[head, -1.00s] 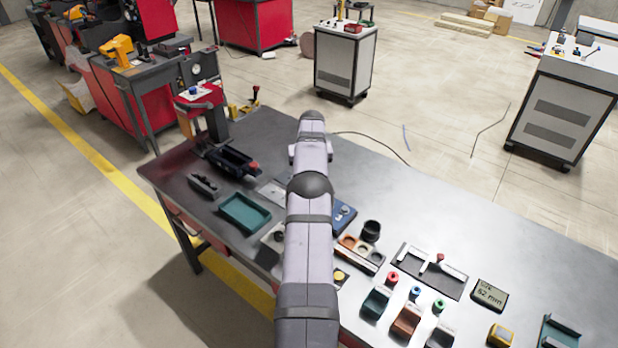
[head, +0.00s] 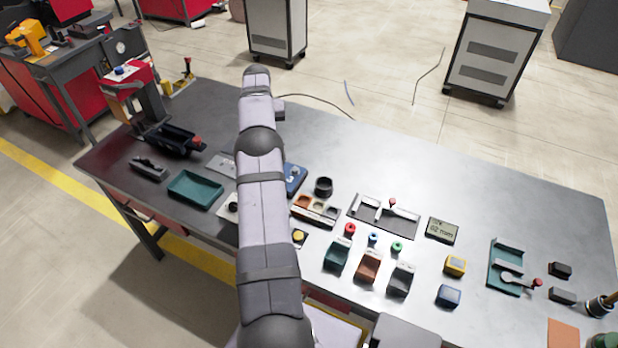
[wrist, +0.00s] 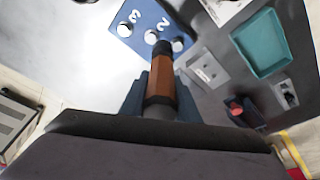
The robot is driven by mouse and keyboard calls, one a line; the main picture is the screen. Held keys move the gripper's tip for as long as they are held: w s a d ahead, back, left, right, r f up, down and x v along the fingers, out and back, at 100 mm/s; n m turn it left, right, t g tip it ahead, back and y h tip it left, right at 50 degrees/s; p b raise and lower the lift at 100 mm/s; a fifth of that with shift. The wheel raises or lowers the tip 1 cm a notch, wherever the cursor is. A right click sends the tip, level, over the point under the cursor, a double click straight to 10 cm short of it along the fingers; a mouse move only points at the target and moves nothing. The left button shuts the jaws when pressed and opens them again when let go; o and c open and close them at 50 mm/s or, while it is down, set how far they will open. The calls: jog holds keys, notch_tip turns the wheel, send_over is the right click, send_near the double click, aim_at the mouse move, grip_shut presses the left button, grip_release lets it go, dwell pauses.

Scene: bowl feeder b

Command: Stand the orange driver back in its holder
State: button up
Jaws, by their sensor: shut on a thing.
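The orange driver (wrist: 160,80) is between the two dark fingers of my gripper (wrist: 162,92) in the wrist view, which are shut on its handle. Its dark end points up in the picture, toward a blue plate (wrist: 140,28). The plate has round pale spots and the numbers 2 and 3. The dark end overlaps the plate's edge in this view; I cannot tell whether it touches. The blue plate also shows in the head view (head: 294,178), partly behind my arm. My gripper and the driver are not visible there. I cannot tell for sure which thing is the driver's holder.
A teal tray (head: 195,189) lies left of my arm. The table's back right is clear.

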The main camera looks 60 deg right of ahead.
jog(key=s+d+r+m+g+b, duration=0.1)
jog(key=s+d+m+g+b, duration=0.15)
jog(key=s+m, duration=0.55)
jog(key=s+d+r+m+g+b, duration=0.1)
jog(key=s+m+b, duration=0.25)
jog(key=s, duration=0.85)
notch_tip(320, 180, down, 10)
jog(key=p, duration=0.2)
jog(key=shift+s+h+p, duration=0.15)
jog(key=shift+h+p, duration=0.15)
jog(key=shift+p, duration=0.05)
jog(key=shift+t, duration=0.25)
jog(key=shift+f, duration=0.15)
jog(key=o, duration=1.1)
jog(key=shift+o, duration=0.2)
jog(key=b+v, duration=0.3)
jog(key=v, duration=0.9)
